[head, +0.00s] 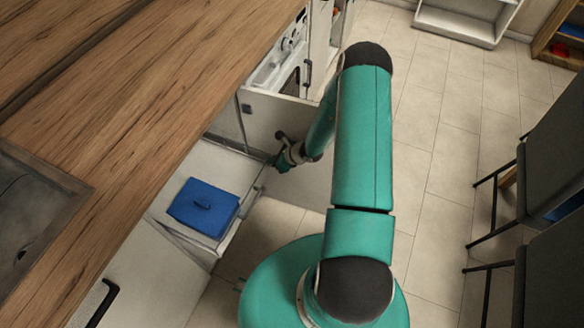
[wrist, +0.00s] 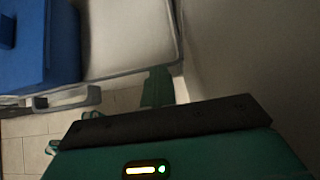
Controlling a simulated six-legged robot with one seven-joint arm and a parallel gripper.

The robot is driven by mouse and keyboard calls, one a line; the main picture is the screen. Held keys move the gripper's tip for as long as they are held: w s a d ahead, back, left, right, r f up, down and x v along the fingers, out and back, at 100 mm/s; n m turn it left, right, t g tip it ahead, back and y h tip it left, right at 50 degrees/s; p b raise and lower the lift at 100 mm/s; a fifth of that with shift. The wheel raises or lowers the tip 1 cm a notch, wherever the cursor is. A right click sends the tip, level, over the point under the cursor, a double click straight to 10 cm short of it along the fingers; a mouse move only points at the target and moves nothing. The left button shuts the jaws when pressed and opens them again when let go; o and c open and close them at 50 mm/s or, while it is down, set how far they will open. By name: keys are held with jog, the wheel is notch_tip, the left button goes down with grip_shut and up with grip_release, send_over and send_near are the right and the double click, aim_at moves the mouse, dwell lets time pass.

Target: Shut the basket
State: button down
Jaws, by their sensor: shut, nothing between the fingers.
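The basket (head: 227,171) is a pale pull-out tray under the wooden counter, standing out from the cabinet. A blue lidded box (head: 203,207) sits in it. My gripper (head: 279,165) is shut and empty, just right of the basket's far right corner, between it and an open cabinet door (head: 292,125). I cannot tell whether it touches the basket. In the wrist view, the basket (wrist: 122,35) fills the upper left with the blue box (wrist: 62,45), and the green fingers (wrist: 157,88) show near its corner. The basket's inner end is hidden under the counter.
The wooden counter (head: 130,105) overhangs at left, with a sink (head: 30,215) in it. A black cabinet handle (head: 103,303) is at lower left. Dark chairs (head: 540,165) stand at right. The tiled floor (head: 440,165) between is clear.

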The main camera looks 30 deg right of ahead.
jog(key=w+a, duration=0.1)
jog(key=w, duration=0.1)
jog(key=w+a, duration=0.4)
jog(key=w, duration=0.1)
jog(key=shift+d, duration=0.1)
